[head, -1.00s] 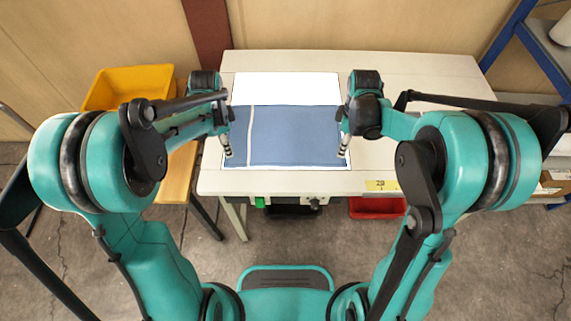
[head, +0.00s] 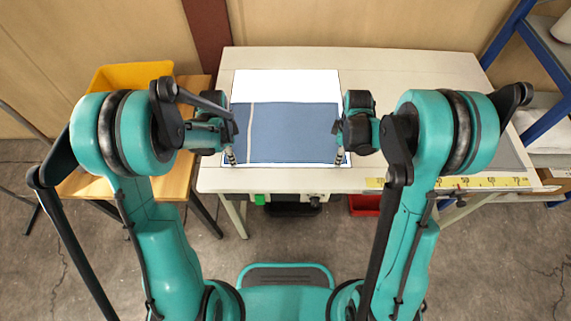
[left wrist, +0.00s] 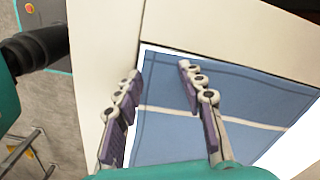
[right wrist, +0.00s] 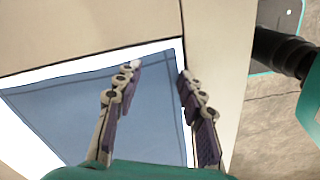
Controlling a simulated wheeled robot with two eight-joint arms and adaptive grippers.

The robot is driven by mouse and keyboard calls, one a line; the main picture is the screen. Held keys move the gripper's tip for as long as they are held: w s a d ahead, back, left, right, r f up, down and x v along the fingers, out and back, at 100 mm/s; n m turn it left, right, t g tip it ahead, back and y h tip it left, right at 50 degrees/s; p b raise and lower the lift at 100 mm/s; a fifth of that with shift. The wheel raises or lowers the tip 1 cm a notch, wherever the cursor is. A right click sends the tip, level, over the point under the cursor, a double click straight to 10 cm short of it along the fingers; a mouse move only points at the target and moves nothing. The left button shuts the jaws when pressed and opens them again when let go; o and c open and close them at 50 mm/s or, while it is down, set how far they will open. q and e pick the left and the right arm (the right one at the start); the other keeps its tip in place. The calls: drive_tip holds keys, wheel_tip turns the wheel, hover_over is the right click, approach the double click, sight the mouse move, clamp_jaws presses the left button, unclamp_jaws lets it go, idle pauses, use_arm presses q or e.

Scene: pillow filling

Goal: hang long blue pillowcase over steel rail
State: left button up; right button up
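The blue pillowcase (head: 290,133) lies flat on a white sheet (head: 285,84) on the table, with a pale stripe near its left end. It also shows in the left wrist view (left wrist: 165,140) and right wrist view (right wrist: 70,105). My left gripper (head: 231,155) is over its near left corner; in the left wrist view its fingers (left wrist: 158,72) stand apart with nothing gripped between them. My right gripper (head: 339,156) is over the near right corner; its fingers (right wrist: 160,70) are also apart, either side of the edge. I cannot clearly identify the steel rail; a thin grey bar (head: 24,122) shows at far left.
The pale table (head: 420,80) is clear right of the sheet. A yellow bin (head: 110,79) sits on a wooden bench (head: 185,150) at left. A blue-framed shelf (head: 540,70) stands at right. A yellow ruler strip (head: 480,182) runs along the front edge above a red bin (head: 364,204).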

use_arm(q)
drive_tip(key=c, duration=0.4)
use_arm(e)
drive_tip(key=c, duration=0.4)
use_arm(q)
drive_tip(key=shift+f, duration=0.15)
clamp_jaws()
use_arm(e)
drive_tip(key=shift+f, duration=0.15)
clamp_jaws()
use_arm(q)
drive_tip(key=shift+s, duration=0.1)
use_arm(e)
drive_tip(key=shift+s, duration=0.1)
